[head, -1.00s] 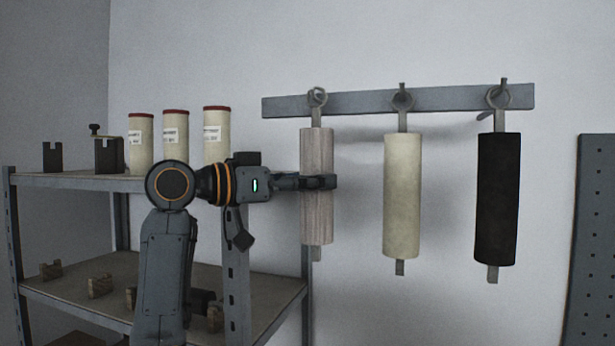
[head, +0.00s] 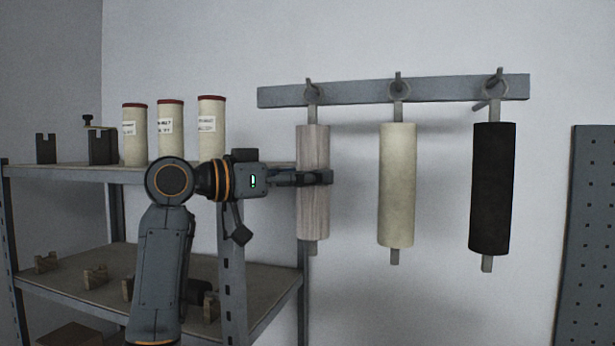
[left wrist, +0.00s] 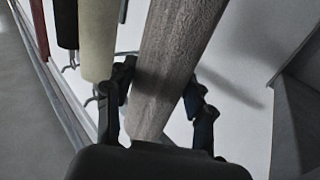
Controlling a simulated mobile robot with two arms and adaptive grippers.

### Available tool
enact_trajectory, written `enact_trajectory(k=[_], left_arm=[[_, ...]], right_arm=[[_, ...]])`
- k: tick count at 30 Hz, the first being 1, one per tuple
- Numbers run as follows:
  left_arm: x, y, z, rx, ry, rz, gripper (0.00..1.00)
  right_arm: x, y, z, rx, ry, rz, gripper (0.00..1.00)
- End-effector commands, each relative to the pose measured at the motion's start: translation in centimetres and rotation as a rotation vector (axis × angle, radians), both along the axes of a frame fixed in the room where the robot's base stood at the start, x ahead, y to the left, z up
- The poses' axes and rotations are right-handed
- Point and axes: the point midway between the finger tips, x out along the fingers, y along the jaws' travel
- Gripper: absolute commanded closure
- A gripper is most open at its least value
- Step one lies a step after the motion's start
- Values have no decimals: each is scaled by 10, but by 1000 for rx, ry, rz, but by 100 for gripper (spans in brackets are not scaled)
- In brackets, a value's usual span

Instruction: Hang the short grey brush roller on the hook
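The grey brush roller (head: 314,210) hangs upright at the left end of the wall rail (head: 365,91). Its top eye meets the left hook (head: 311,83); it appears to be around the hook, but the contact is too small to be sure. My left gripper (head: 325,177) reaches in from the left at the roller's middle, with its fingers closed around it. In the left wrist view the grey roller (left wrist: 176,60) runs between the two fingers of my left gripper (left wrist: 160,103), one on each side. My right gripper is not in view.
A cream roller (head: 397,185) and a black roller (head: 493,188) hang to the right on the same rail. A metal shelf (head: 80,171) with several red-topped cylinders (head: 170,130) stands at the left. A perforated panel (head: 592,230) is at the far right.

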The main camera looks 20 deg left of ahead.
Motion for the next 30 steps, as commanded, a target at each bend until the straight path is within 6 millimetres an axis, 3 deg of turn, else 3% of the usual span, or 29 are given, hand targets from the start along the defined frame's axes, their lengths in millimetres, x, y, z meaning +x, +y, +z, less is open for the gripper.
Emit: enact_trajectory(k=[1,3,14,30], left_arm=[[0,0,1,-1,-2,0,34],[0,0,1,-1,-2,0,22],[0,0,2,1,1,0,22],[-1,0,89,0,-3,0,22]], right_arm=[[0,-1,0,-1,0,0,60],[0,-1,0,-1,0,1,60],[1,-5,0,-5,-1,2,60],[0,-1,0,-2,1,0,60]])
